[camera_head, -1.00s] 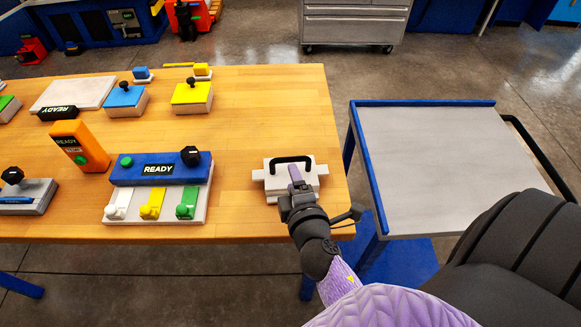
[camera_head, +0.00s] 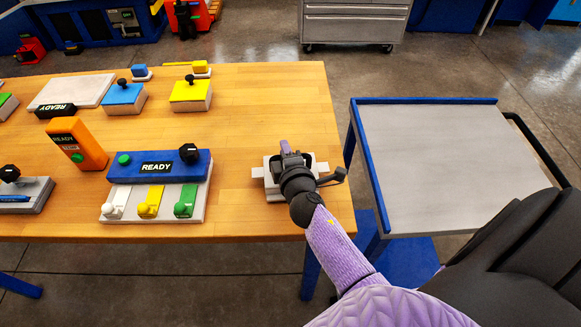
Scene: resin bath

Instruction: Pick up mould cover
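The mould cover appears to be the white block (camera_head: 272,191) with side tabs near the right front edge of the wooden table. Its black handle, plain a second ago, is now mostly hidden behind my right gripper. My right gripper (camera_head: 290,153) is right over the block, its fingers at the handle. I cannot tell whether the fingers are closed around the handle. The block seems to rest on the table. My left gripper is not in view.
The wooden table (camera_head: 255,100) holds a blue READY panel (camera_head: 134,171) with coloured levers to the left, an orange READY box (camera_head: 84,143), and blue (camera_head: 124,101) and yellow (camera_head: 190,96) knobbed blocks behind. A grey blue-edged side table (camera_head: 440,165) at right is empty.

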